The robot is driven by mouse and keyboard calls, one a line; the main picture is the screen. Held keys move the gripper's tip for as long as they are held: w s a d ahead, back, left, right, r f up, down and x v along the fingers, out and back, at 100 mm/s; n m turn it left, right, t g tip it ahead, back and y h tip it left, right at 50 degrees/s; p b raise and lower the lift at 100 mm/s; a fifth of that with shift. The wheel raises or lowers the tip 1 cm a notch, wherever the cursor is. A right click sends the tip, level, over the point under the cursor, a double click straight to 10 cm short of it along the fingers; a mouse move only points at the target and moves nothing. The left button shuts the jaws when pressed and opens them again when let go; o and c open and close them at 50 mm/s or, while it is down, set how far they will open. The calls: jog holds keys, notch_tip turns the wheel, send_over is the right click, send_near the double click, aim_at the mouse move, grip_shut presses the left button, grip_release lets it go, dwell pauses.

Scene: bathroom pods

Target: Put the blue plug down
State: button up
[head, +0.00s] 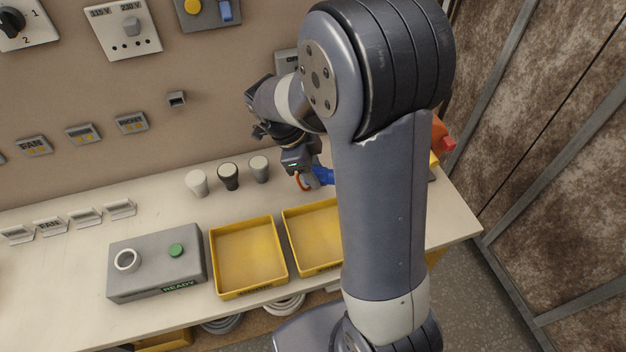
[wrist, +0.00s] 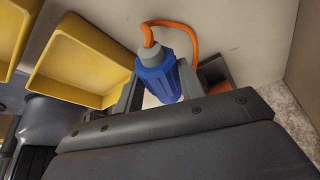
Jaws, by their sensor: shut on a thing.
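The blue plug (wrist: 158,79) has a grey collar and an orange cable (wrist: 182,26) curving out of its end. It also shows in the head view (head: 323,175), partly hidden behind my arm. In the head view my gripper (head: 308,178) is over the back part of the bench, behind the yellow trays. I cannot tell whether the plug touches the bench top.
Two yellow trays (head: 249,291) (head: 314,269) stand empty on the pale bench (head: 70,275). A grey box (head: 153,284) with a green button is left of them. Three cups (head: 228,177) stand behind. An orange thing (head: 440,137) stands at right, partly hidden by my arm.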

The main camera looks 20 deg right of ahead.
jog(key=shift+f, duration=2.35)
jog(key=o, duration=0.8)
jog(key=shift+f, duration=0.1)
jog(key=v, duration=1.2)
jog(key=shift+b, duration=0.3)
